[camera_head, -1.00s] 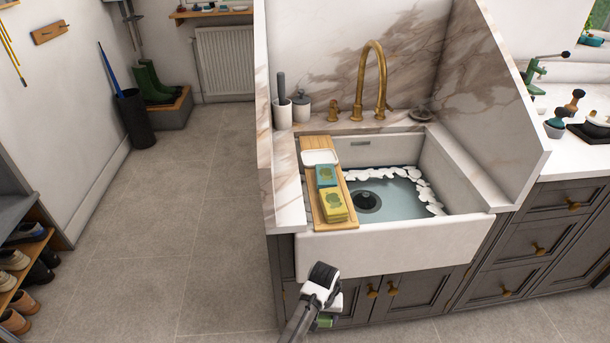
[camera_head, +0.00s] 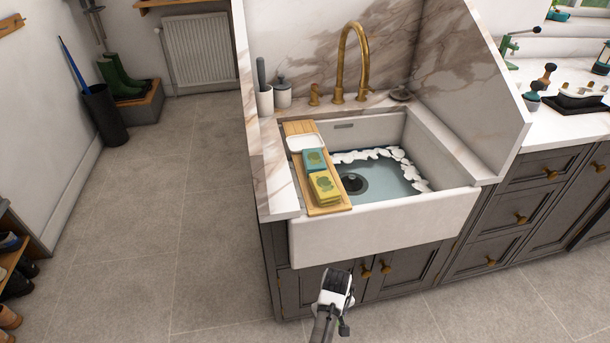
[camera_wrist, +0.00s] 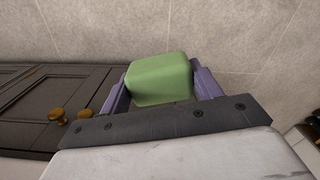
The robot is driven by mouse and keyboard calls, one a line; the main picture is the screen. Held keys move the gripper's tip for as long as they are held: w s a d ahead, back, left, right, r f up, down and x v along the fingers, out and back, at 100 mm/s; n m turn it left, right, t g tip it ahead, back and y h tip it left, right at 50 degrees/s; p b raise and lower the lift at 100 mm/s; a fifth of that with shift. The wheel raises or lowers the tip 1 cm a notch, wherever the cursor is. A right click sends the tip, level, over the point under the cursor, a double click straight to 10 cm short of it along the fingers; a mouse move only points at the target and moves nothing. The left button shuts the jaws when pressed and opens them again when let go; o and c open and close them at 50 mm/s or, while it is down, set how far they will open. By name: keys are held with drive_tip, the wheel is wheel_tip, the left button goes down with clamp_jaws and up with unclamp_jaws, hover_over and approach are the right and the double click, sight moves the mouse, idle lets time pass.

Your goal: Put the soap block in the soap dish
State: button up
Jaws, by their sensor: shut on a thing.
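The soap block is a green, rounded block (camera_wrist: 160,79). My gripper (camera_wrist: 160,86) is shut on it, with a purple finger on each side, as the wrist view shows. In the head view my gripper (camera_head: 336,290) is low in front of the sink cabinet, below the sink's front rim; the soap block is mostly hidden there. A small white dish (camera_head: 305,143), which looks like the soap dish, sits at the far end of the wooden board (camera_head: 331,209) across the sink's left side. It looks empty.
Yellow (camera_head: 324,187) and teal (camera_head: 314,161) packs lie on the board in front of the dish. The white sink (camera_head: 390,222) holds water with foam. A brass tap (camera_head: 362,60) stands behind it. Cabinet knobs (camera_head: 386,269) face my gripper.

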drive_tip(key=shift+d+r, duration=0.15)
drive_tip(key=shift+d, duration=0.1)
drive_tip(key=shift+d+r+n, duration=0.2)
drive_tip(key=shift+d+n, duration=0.5)
drive_tip(key=shift+d, duration=0.2)
drive_tip(key=shift+d+r, duration=0.1)
drive_tip(key=shift+d, duration=0.05)
drive_tip(key=shift+w+d+r+n, duration=0.2)
drive_tip(key=shift+d+n, duration=0.1)
drive_tip(key=shift+d, duration=0.1)
drive_tip(key=shift+s+d, duration=0.1)
drive_tip(key=shift+s, duration=0.05)
